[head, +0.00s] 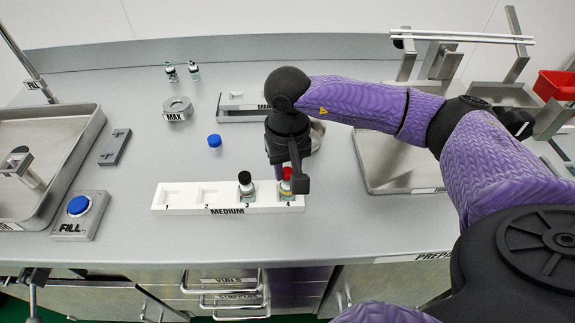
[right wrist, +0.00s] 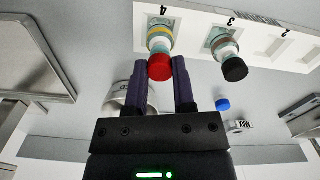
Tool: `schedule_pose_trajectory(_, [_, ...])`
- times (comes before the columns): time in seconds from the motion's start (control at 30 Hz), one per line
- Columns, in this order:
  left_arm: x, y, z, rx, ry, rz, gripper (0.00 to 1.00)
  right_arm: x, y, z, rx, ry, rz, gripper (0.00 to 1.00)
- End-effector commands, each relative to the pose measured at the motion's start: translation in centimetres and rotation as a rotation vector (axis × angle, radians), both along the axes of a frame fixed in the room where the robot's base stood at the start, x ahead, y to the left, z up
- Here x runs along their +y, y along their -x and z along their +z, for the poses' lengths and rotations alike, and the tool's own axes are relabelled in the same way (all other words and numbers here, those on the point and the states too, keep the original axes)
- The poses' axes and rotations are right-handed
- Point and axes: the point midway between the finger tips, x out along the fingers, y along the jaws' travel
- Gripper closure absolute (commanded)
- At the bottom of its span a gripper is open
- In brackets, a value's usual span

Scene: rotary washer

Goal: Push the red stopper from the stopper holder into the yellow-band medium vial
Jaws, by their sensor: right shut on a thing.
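The yellow-band medium vial (right wrist: 160,38) stands in slot 4 of the white rack (head: 222,210). The red stopper (right wrist: 160,67) is at the vial's mouth, in line with it; I cannot tell how deep it sits. My right gripper (right wrist: 168,70) has its two fingers on either side of the red stopper and is shut on it. In the head view the right gripper (head: 287,178) comes down over slot 4 and partly hides the vial and the red stopper (head: 287,173). I cannot pick out the stopper holder with certainty. My left gripper is not in view.
A black-capped vial (head: 246,184) stands in slot 3, close beside the gripper; slots 1 and 2 are empty. A blue-capped item (head: 214,142) and a MAX-labelled round piece (head: 178,108) stand behind the rack. A FILL button box (head: 79,214) is at left.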

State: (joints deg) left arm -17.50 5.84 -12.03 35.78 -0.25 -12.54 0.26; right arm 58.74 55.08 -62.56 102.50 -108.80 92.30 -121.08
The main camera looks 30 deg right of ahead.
Motion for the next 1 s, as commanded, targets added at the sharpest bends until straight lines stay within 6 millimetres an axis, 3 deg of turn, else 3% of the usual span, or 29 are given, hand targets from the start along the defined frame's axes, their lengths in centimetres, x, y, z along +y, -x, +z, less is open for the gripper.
schedule_pose_trajectory(1.0, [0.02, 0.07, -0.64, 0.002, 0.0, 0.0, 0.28, 0.0, 0.0, -0.71, 0.0, 0.0, 0.0, 1.0])
